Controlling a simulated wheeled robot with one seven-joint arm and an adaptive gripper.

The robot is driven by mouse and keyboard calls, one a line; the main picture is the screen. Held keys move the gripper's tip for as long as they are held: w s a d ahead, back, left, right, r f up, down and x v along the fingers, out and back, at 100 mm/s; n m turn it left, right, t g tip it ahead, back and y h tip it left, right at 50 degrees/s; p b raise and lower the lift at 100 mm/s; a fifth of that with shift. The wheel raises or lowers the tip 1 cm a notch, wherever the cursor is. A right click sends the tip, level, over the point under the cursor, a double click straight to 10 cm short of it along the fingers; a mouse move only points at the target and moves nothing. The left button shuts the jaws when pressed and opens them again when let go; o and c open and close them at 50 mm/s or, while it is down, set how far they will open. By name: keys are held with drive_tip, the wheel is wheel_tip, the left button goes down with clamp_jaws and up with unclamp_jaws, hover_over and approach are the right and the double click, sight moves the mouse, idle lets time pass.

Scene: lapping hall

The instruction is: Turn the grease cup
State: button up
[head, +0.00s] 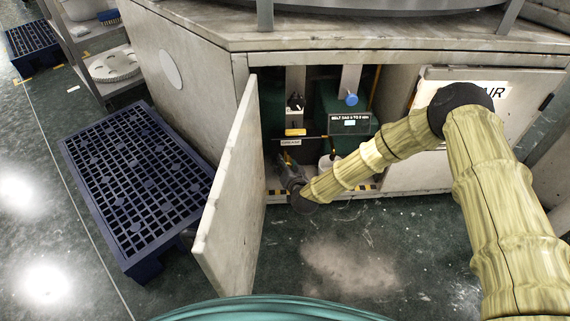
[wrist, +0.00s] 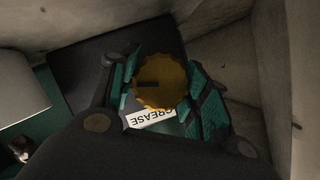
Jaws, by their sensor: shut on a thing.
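The grease cup (wrist: 160,84) is a round yellow knob with a scalloped edge and a dark mark across its face. It sits in the middle of the wrist view, between the teal-padded fingers of my gripper (wrist: 163,95), which are shut on it. A white label reading GREASE (wrist: 152,117) shows just below the cup. In the head view, my gripper (head: 292,176) reaches inside the open cabinet, under the GREASE label (head: 291,143). The cup cannot be made out there behind my gripper and wrist.
The open cabinet door (head: 229,196) stands to the left of my arm. Inside are a black knob (head: 295,101), a blue knob (head: 351,99) and a small sign (head: 350,122). A dark blue pallet (head: 140,185) lies on the floor at left. The floor before the cabinet is clear.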

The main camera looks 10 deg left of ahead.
drive_tip(key=shift+d+f+m+y, duration=0.1)
drive_tip(key=shift+m+y, duration=0.4)
drive_tip(key=shift+m, duration=0.4)
drive_tip(key=shift+w+m+y+b, duration=0.1)
drive_tip(key=shift+m+y+b, duration=0.25)
drive_tip(key=shift+m+y, duration=0.4)
drive_tip(key=shift+m+t, duration=0.3)
drive_tip(key=shift+m, duration=0.05)
drive_tip(key=o, duration=1)
drive_tip(key=v, duration=1.2)
